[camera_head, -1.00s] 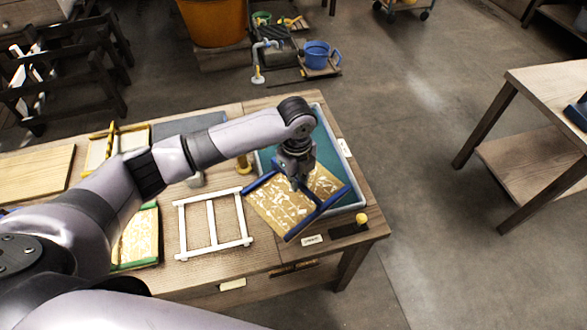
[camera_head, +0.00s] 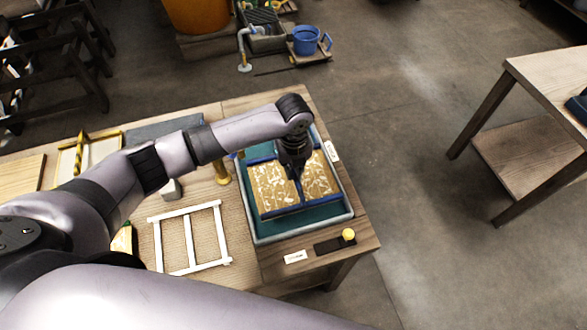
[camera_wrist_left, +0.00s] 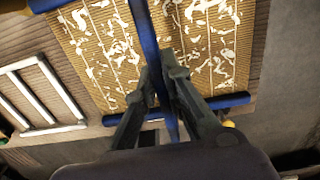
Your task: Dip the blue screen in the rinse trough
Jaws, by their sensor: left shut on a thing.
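The blue screen (camera_head: 273,188) has a blue frame, a blue middle bar and a tan patterned sheet. My left gripper (camera_head: 297,176) is shut on its middle bar. In the left wrist view, the fingers (camera_wrist_left: 163,76) clasp the bar, with the screen's sheet (camera_wrist_left: 205,45) on both sides. In the head view, the screen lies inside the outline of the grey-rimmed rinse trough (camera_head: 300,229), which has a teal inside. I cannot tell whether the screen touches the liquid or hangs just above it. My right gripper is not in view.
A white barred frame (camera_head: 190,238) lies on the table left of the trough. A yellow knob (camera_head: 348,235) and a white label (camera_head: 295,257) are at the front edge. A brass-coloured post (camera_head: 221,172) stands left of the trough.

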